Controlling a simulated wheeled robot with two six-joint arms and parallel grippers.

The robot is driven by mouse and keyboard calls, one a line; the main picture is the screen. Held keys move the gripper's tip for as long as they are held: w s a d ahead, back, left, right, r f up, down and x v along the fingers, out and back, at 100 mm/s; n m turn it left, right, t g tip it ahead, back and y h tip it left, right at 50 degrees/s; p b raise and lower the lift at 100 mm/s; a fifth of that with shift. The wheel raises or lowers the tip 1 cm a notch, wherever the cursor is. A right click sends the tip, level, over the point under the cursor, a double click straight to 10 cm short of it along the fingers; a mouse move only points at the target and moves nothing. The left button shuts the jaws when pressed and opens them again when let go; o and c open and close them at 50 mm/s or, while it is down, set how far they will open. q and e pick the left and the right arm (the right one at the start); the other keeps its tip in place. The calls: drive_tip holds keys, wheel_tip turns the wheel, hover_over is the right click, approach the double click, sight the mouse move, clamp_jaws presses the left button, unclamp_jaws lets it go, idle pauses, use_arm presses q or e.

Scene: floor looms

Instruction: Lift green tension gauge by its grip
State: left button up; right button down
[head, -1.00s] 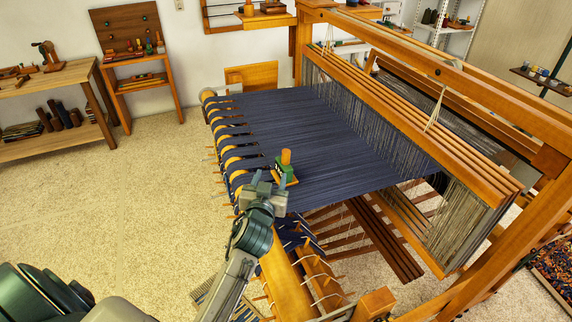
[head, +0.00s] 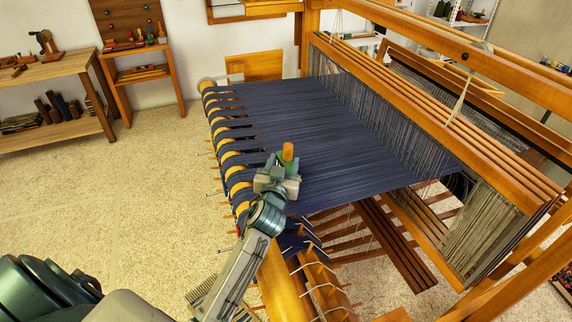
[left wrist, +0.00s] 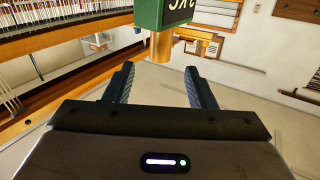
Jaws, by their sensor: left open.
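The green tension gauge (head: 291,167) stands on the dark blue warp near the loom's front beam, its orange grip (head: 288,152) pointing up. My left gripper (head: 276,161) is at the gauge and partly hides it. In the left wrist view, the gauge's green body (left wrist: 163,14) with white lettering is at the top edge. Its orange grip (left wrist: 161,47) lies in line with the gap between the two dark fingers (left wrist: 160,70). The fingers are spread, with clear space on both sides of the grip. My right gripper is out of view.
The wooden loom (head: 480,80) frame rises behind and right of the warp (head: 320,130). A shelf and a workbench (head: 50,85) stand at the back left. The carpet (head: 150,170) left of the loom is clear.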

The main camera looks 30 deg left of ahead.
sight(287, 150)
use_arm(q)
drive_tip(key=x, duration=0.2)
drive_tip(key=shift+w+a, duration=0.1)
drive_tip(key=shift+w, duration=0.15)
drive_tip(key=p+x, duration=0.1)
drive_tip(key=x, duration=0.2)
drive_tip(key=shift+w+a+r+p, duration=0.1)
drive_tip(key=shift+w+p, duration=0.2)
drive_tip(key=shift+p, duration=0.1)
drive_tip(key=shift+w+a, duration=0.2)
drive_tip(key=shift+w, duration=0.4)
clamp_jaws()
